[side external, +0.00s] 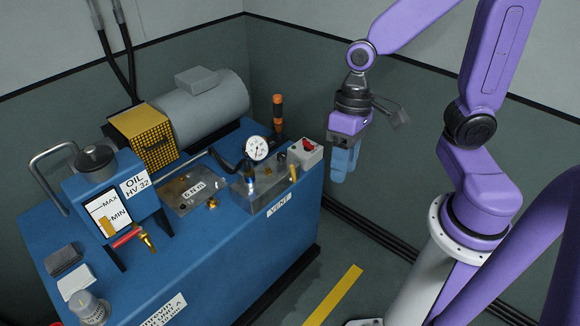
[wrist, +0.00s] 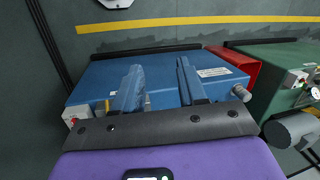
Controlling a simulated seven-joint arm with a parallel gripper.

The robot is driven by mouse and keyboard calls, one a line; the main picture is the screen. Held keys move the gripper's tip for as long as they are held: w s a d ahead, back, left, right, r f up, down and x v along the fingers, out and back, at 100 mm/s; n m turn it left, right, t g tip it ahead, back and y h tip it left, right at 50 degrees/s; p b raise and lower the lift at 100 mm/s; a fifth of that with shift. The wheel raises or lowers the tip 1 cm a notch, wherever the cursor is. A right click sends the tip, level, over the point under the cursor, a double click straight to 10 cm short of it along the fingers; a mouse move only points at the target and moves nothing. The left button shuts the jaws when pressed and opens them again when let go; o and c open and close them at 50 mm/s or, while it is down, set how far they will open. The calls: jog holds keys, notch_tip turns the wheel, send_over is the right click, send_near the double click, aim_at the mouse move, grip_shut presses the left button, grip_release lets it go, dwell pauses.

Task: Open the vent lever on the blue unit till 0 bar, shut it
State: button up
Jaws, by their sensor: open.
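The blue unit (side external: 225,245) stands at left in the side view; its side also shows in the wrist view (wrist: 100,85). A VENT label (side external: 279,204) is on its near edge.
A grey box with a red button (side external: 305,153) sits between gripper and gauge. An orange-handled lever (side external: 277,112) stands behind. A red-handled valve (side external: 127,237) is under the oil tank (side external: 103,195). In the wrist view, a green unit (wrist: 270,70) stands at right, beyond a red panel (wrist: 235,70).

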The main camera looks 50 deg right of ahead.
jog(key=w+d+f+m+y, duration=0.1)
jog(key=w+d+f+m, duration=0.15)
jog(key=w+m, duration=0.6)
jog(key=m+t, duration=0.5)
jog(key=m, duration=1.3)
send_over(292, 177)
jog(key=s+d, duration=0.5)
notch_tip(292, 177, down, 10)
jog(key=r, duration=0.1)
jog(key=x, duration=1.7)
jog(key=shift+s+d+f, duration=0.1)
jog(key=shift+s+f, duration=0.1)
jog(key=shift+f, duration=0.3)
grip_shut()
